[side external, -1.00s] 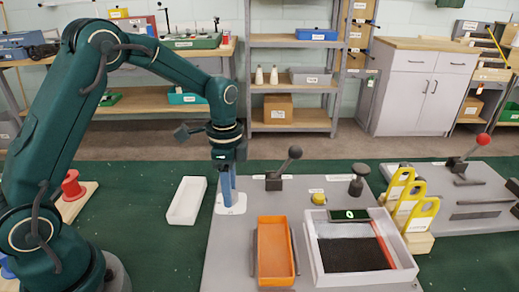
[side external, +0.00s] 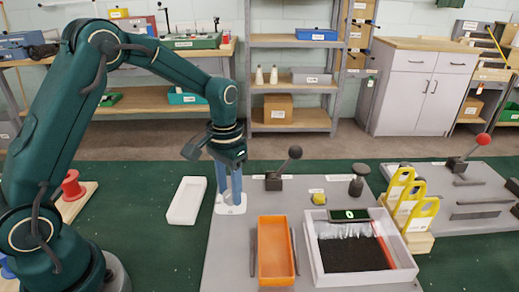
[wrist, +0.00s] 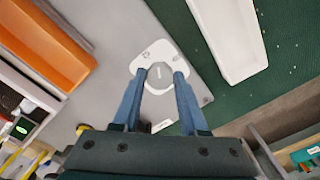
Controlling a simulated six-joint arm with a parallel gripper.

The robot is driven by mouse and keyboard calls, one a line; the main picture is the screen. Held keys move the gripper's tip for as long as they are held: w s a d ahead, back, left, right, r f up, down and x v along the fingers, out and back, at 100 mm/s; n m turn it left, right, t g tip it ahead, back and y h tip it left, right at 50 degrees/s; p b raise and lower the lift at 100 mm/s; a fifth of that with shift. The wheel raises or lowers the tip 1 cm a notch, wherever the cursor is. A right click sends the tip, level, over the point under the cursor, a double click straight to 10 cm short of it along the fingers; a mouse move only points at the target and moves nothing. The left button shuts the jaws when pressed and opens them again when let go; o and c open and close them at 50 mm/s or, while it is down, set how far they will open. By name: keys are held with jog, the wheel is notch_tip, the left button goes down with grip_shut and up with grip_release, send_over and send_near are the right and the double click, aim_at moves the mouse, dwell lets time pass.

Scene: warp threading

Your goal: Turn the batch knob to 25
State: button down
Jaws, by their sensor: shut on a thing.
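The batch knob (wrist: 158,78) is a small pale round knob on a white plate (wrist: 150,52), seen in the wrist view. The plate also shows in the side view (side external: 231,210), at the back left of the grey panel. My gripper (wrist: 160,73) points down over the plate, its two blue fingers on either side of the knob and shut on it. In the side view my gripper (side external: 230,197) hides most of the knob. A mark shows on the plate, but I cannot read any numbers there. A small display (side external: 350,215) shows a green 0.
On the panel are an orange tray (side external: 261,218), a pale bin (side external: 400,272) with dark contents, a black lever (side external: 284,168) and a dark plunger (side external: 357,183). A white tray (side external: 172,218) lies left of the panel.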

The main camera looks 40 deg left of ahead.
jog(key=n, duration=0.6)
jog(key=shift+n, duration=0.4)
dwell(0.3)
jog(key=shift+c, duration=2.2)
grip_release()
jog(key=shift+r, duration=0.15)
jog(key=shift+r, duration=2.45)
